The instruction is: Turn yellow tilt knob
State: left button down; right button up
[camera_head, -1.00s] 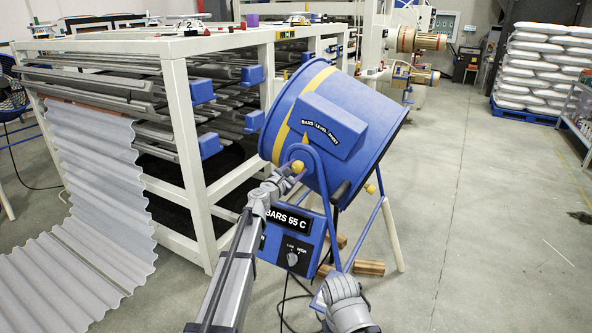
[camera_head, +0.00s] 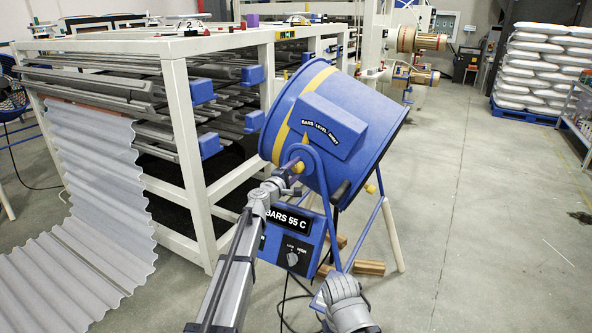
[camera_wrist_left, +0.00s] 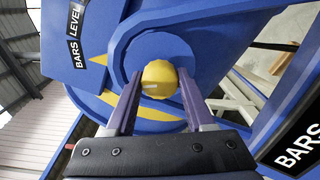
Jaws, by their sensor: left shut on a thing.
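The yellow tilt knob (camera_wrist_left: 160,82) sits on the round blue pivot plate of the blue drum heater (camera_head: 330,120). In the head view a bit of the knob (camera_head: 298,167) shows beside my fingers. My left gripper (camera_wrist_left: 157,88) is shut on the knob, with one purple finger on each side. In the head view my left gripper (camera_head: 291,168) reaches the near side of the drum's bracket. The drum is tilted on its stand and bears a "BARS LEVEL" label. My right arm shows at the bottom of the head view, but its fingertips are not clear.
A blue control box (camera_head: 292,240) marked "BARS 55 C" hangs below the drum. A white rack (camera_head: 185,130) with grey bars stands behind left, and a corrugated sheet (camera_head: 85,190) curves down beside it.

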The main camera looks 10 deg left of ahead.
pick_arm(q)
jog(key=shift+m, duration=0.9)
jog(key=shift+c, duration=1.3)
grip_release()
jog(key=v, duration=0.7)
jog(key=shift+s, duration=0.4)
jog(key=shift+a, duration=0.15)
